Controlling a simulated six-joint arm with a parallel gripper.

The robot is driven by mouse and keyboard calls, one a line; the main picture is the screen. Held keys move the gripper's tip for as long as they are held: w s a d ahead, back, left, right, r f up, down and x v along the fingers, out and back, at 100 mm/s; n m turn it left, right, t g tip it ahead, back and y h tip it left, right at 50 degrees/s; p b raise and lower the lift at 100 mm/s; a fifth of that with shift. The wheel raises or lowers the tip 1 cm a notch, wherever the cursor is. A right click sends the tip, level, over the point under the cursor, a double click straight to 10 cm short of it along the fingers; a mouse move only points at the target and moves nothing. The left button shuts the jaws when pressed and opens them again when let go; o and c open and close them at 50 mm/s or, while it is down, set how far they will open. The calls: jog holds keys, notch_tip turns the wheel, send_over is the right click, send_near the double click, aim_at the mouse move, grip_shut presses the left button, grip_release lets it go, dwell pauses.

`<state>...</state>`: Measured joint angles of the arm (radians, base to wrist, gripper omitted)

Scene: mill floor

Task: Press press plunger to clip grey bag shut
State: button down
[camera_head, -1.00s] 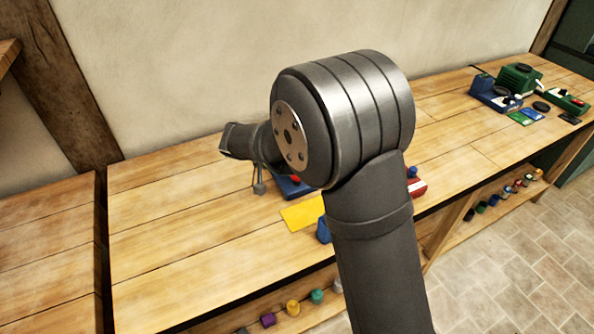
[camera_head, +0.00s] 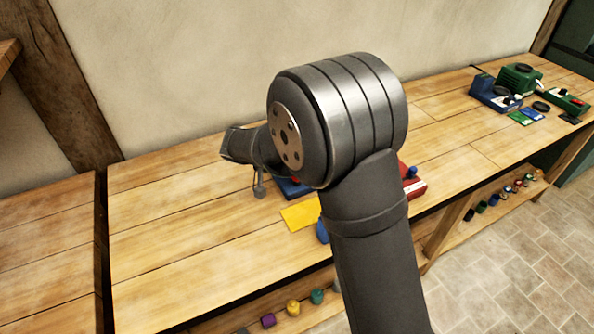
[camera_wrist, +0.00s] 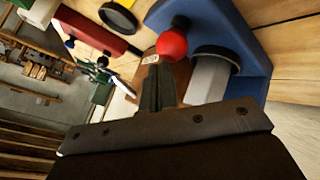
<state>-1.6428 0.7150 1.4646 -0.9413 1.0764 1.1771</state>
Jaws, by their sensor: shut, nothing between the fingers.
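The blue press (camera_wrist: 240,38) fills the upper right of the wrist view. Its plunger has a round red knob (camera_wrist: 172,44). A pale grey block-like shape, perhaps the grey bag (camera_wrist: 207,79), sits under a dark ring on the press. My gripper (camera_wrist: 158,70) is shut and empty, its fingertips just below the knob in the picture; I cannot tell whether they touch it. A brown piece with a small white label shows behind the fingertips. In the head view my arm hides the gripper and most of the press, leaving part of its blue base (camera_head: 290,188).
A yellow sheet (camera_head: 301,213) lies on the bench (camera_head: 190,240) by the press. A red box (camera_head: 413,188) stands right of my arm. Blue and green devices (camera_head: 518,78) stand at the far right. Several coloured items sit on the lower shelf. The bench's left part is clear.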

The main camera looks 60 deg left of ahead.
jog(key=shift+f, duration=0.75)
dwell(0.6)
jog(key=shift+r, duration=1.35)
jog(key=shift+r, duration=0.1)
jog(key=shift+r, duration=2.45)
jog(key=shift+f, duration=0.1)
notch_tip(320, 180, up, 4)
jog(key=shift+f, duration=0.1)
